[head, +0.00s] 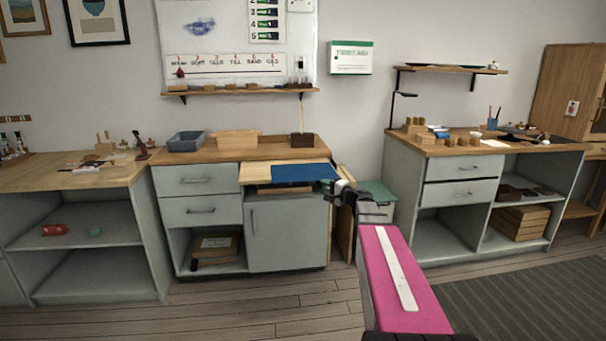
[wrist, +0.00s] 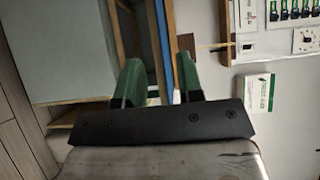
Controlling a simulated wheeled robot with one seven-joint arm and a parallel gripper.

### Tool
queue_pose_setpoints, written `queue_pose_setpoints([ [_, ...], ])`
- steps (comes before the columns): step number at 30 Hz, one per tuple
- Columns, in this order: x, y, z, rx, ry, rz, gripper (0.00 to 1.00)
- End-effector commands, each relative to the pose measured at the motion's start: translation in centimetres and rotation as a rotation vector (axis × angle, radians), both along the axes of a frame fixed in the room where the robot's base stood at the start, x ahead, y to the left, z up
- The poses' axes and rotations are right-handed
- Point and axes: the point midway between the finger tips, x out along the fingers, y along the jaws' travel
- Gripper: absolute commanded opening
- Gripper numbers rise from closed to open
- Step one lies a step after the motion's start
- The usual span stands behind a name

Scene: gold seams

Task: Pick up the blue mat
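The blue mat (head: 300,173) lies flat on a pale wooden pull-out board (head: 255,173) at the front of the middle bench, covering its right part. In the wrist view the mat (wrist: 165,40) shows nearly edge-on as a blue strip between my two green fingers. My gripper (head: 343,188) is at the right end of the mat, partly hidden by its own wrist. In the wrist view my gripper (wrist: 159,80) is open, with a wide gap between the fingers. Whether a finger touches the mat cannot be told.
A grey-green bin (head: 376,205) stands right of the bench, close to my gripper. Another bench (head: 478,150) is farther right. The floor in front is clear.

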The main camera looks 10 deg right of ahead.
Motion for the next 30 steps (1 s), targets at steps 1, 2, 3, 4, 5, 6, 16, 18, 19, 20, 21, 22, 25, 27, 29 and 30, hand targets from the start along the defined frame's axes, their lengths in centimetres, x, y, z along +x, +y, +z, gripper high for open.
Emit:
queue_pose_setpoints([
  [1,0.5,0.3,0.0,0.001,-0.001,0.0,0.34],
  [2,0.8,0.5,0.0,0.001,-0.001,0.0,0.34],
  [3,1.2,0.8,0.0,0.0,0.0,0.0,0.34],
  [4,1.6,1.1,0.0,0.0,0.0,0.001,0.34],
  [5,2.0,1.3,-0.1,0.0,0.0,0.001,0.34],
  [6,2.5,1.8,-0.1,0.0,0.0,0.002,0.34],
  [16,4.7,3.6,-0.1,-0.001,0.0,0.002,0.34],
  [18,5.3,4.0,-0.2,-0.001,0.0,0.002,0.34],
  [19,5.7,4.2,-0.2,-0.002,0.001,0.002,0.34],
  [20,6.0,4.4,-0.2,-0.002,0.001,0.002,0.34],
  [21,6.5,4.7,-0.3,-0.002,0.001,0.002,0.34],
  [22,6.9,4.9,-0.3,-0.002,0.001,0.002,0.34],
  [25,7.9,5.8,-0.3,-0.002,0.001,0.003,0.34],
  [27,8.3,6.2,-0.3,-0.002,0.001,0.002,0.34],
  [29,8.4,6.3,-0.3,-0.002,0.001,0.001,0.34],
  [30,8.3,6.3,-0.3,-0.002,0.001,0.001,0.34],
])
